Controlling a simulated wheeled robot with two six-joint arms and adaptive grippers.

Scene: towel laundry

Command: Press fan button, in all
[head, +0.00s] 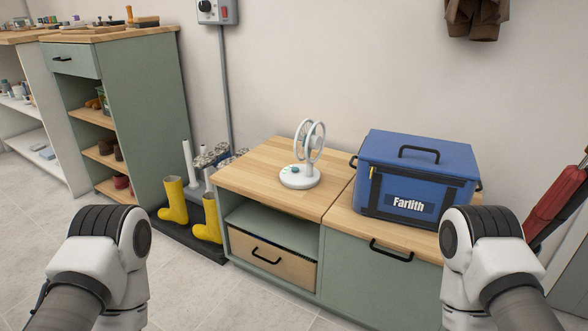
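A small white desk fan (304,158) stands upright on the left part of a low wooden-topped cabinet (256,163). Its round base (299,177) carries a small teal button (295,171) facing the front. My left arm comes in at the lower left and my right arm at the lower right, both well short of the fan. Neither arm's gripper fingers show in the head view. Nothing touches the fan.
A blue cooler box (415,175) marked "Farlith" stands right of the fan. Yellow boots (175,200) stand on a dark mat left of the cabinet. A green shelf unit (145,110) is further left. The wood around the fan is clear.

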